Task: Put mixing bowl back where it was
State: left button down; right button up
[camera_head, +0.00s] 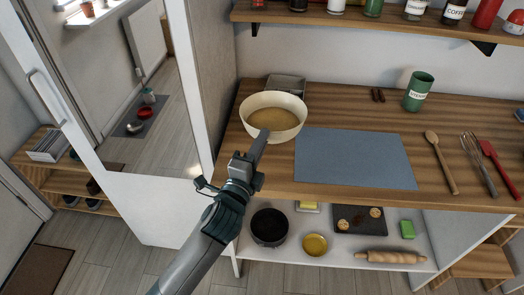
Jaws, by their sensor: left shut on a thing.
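The cream mixing bowl (286,102) is upright at the left part of the wooden counter (335,97), beside the blue-grey mat. It shows a tan inside. My left gripper (262,136) reaches up from below and is shut on the bowl's near rim. The finger tips are partly hidden against the bowl. I cannot tell whether the bowl's base touches the counter. My right gripper is not in view.
A blue-grey mat (355,158) lies right of the bowl, and a grey tin (287,84) stands behind it. A green canister (418,92), wooden spoon (441,162), whisk (479,165) and red spatula (502,166) are farther right. A lower shelf (340,256) holds a dark pot (269,228).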

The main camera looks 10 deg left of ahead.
pick_arm(q)
notch_tip(320, 180, down, 3)
jog(key=shift+f, duration=0.4)
jog(key=c, duration=2.3)
grip_release()
jog(key=shift+f, duration=0.2)
jog(key=o, duration=0.4)
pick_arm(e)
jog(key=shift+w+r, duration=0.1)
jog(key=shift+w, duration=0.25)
